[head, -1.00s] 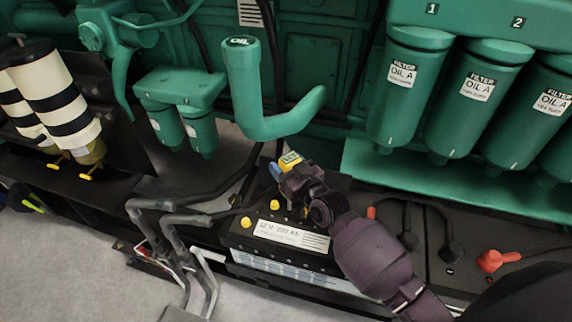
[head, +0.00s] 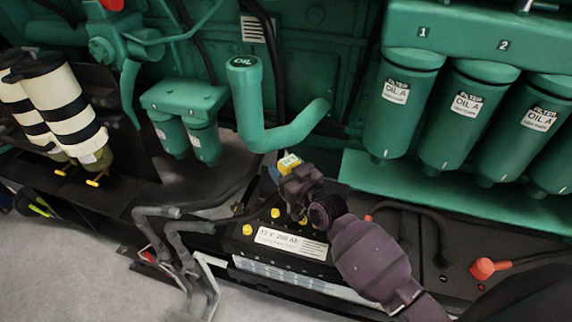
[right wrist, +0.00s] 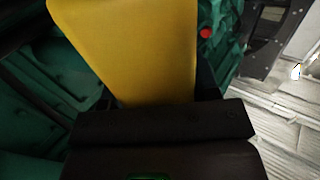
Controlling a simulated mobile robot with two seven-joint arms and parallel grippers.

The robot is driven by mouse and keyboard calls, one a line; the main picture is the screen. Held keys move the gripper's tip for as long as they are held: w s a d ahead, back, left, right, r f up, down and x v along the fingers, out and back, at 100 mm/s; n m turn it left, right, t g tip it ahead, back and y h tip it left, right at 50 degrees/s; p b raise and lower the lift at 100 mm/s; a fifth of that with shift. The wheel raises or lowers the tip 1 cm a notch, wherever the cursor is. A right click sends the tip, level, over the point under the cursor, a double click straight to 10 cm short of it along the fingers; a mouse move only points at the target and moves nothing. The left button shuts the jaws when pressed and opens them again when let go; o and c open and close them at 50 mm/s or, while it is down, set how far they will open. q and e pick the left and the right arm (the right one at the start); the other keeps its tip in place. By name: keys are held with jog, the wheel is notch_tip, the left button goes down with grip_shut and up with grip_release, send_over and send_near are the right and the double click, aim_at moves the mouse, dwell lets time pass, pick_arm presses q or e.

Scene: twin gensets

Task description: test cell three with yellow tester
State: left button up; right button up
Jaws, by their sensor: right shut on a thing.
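My right gripper (head: 297,184) is shut on the yellow tester (head: 289,163), holding it above the rear of a black battery. The tester's top has a small pale display, and a blue part shows at its left side. In the right wrist view the tester (right wrist: 130,45) is a large yellow body rising from the dark jaws. The battery (head: 265,261) has a white label reading 12 V and several yellow caps (head: 247,229) on its top. My gripper hides part of that top. I cannot tell which cell is cell three, nor whether the tester's lower end touches the battery. My left gripper is not in view.
A green oil filler pipe (head: 247,105) curves just behind the tester. Green filters (head: 400,105) stand at the right. Grey bent pipes (head: 185,240) rise left of the battery. A red terminal cover (head: 484,268) and black cables lie at the right.

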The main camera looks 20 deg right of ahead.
jog(key=shift+s+a+r+p, duration=0.2)
jog(key=shift+s+a+p, duration=0.2)
jog(key=shift+s, duration=0.2)
jog(key=shift+s+a+r+p, duration=0.25)
jog(key=shift+s+a, duration=0.15)
jog(key=shift+s, duration=0.2)
pick_arm(q)
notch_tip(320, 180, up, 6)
jog(key=p, duration=0.4)
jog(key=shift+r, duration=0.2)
pick_arm(e)
jog(key=s+a, duration=0.5)
jog(key=s, duration=0.3)
jog(key=shift+a, duration=0.2)
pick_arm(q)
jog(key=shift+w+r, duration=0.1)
